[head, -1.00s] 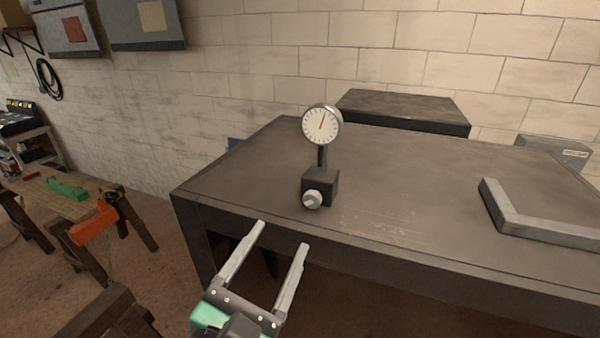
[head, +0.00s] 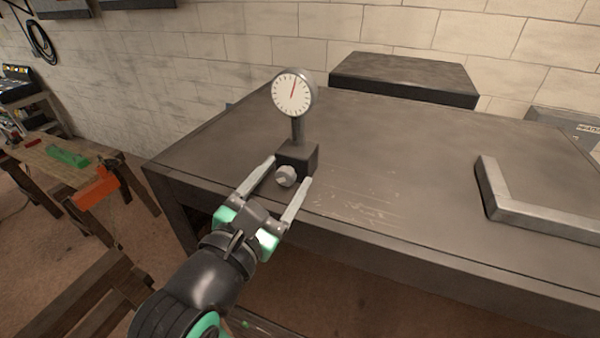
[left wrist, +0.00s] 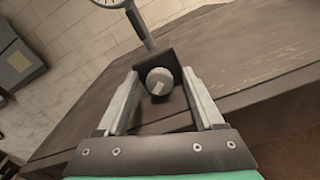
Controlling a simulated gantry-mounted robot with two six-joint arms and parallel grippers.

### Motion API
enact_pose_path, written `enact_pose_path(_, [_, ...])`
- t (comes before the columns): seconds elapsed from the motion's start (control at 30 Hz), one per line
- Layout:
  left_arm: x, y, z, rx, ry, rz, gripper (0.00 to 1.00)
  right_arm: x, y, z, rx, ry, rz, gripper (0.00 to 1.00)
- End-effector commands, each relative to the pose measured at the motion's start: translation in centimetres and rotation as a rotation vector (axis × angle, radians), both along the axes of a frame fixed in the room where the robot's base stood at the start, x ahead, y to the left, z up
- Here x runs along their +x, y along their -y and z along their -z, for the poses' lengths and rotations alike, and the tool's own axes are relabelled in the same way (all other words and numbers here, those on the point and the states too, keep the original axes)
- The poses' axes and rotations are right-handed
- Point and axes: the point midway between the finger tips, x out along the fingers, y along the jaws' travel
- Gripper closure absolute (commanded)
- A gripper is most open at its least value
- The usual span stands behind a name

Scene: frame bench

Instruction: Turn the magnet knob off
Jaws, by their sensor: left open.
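The silver magnet knob (head: 286,176) sits on the front face of a dark magnetic base (head: 299,157) near the table's front left edge. A post rises from the base to a round white dial gauge (head: 292,92) with a red needle. My left gripper (head: 290,170) is open, with one fingertip on each side of the knob. In the left wrist view the knob (left wrist: 159,81) lies between the two fingers, with gaps showing on both sides. A pale mark shows on the knob's face. I cannot tell whether the fingers touch the base. My right gripper is not in view.
The dark table (head: 400,170) has clear room right of the base. A grey angled bar (head: 520,210) lies at its right, and a dark block (head: 403,80) stands behind. A wooden bench (head: 60,172) with an orange clamp (head: 96,187) stands at left.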

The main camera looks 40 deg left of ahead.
Motion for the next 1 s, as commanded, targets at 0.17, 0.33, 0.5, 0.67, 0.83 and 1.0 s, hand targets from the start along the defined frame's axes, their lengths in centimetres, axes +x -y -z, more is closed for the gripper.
enact_pose_path(0.17, [0.01, 0.00, -0.01, 0.000, 0.000, 0.000, 0.31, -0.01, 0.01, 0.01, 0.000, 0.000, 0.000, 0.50])
enact_pose_path(0.33, [0.00, 0.00, -0.01, 0.000, 0.000, 0.000, 0.60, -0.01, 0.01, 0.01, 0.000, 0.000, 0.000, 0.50])
enact_pose_path(0.5, [0.00, 0.00, -0.01, 0.000, 0.000, 0.000, 0.90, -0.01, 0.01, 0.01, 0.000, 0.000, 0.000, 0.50])
enact_pose_path(0.67, [0.00, 0.00, -0.01, 0.000, 0.000, 0.000, 1.00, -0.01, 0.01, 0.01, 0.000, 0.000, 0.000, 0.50])
enact_pose_path(0.83, [0.00, 0.01, -0.02, -0.007, 0.003, 0.000, 1.00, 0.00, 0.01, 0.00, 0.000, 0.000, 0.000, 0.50])
enact_pose_path(1.0, [0.00, 0.01, -0.02, -0.045, 0.018, 0.000, 1.00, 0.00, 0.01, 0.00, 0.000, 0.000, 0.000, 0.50])
